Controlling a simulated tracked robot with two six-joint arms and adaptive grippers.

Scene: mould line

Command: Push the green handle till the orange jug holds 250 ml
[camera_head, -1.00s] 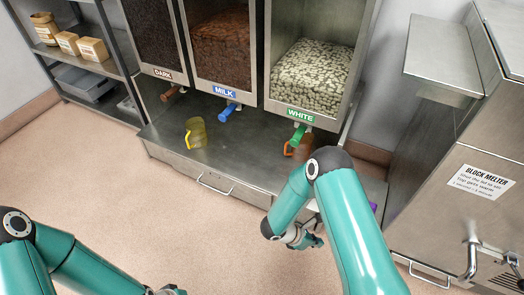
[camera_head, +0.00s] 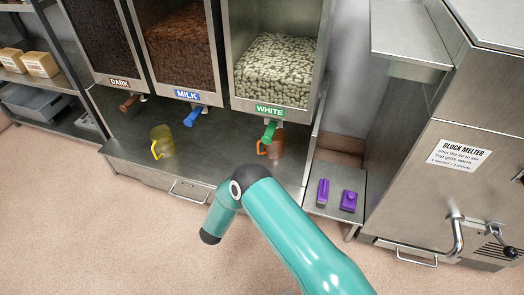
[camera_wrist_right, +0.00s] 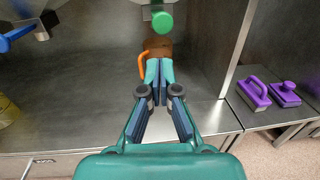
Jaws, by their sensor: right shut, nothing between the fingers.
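The green handle (camera_head: 269,131) sits under the WHITE hopper; its round end (camera_wrist_right: 162,21) shows at the top of the right wrist view. The orange jug (camera_head: 273,148) stands upright below it on the steel counter, its orange handle to the left. In the right wrist view the jug (camera_wrist_right: 158,46) is partly hidden behind my fingertips. Its level cannot be read. My right gripper (camera_wrist_right: 159,78) is shut and empty, its fingers pointing at the jug, below the green handle. In the head view my right arm hides this gripper. My left gripper is out of view.
The brown DARK handle (camera_head: 129,102) is further left. Two purple tools (camera_head: 323,192) (camera_head: 349,201) lie on the side shelf. The block melter (camera_head: 450,170) stands at the right.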

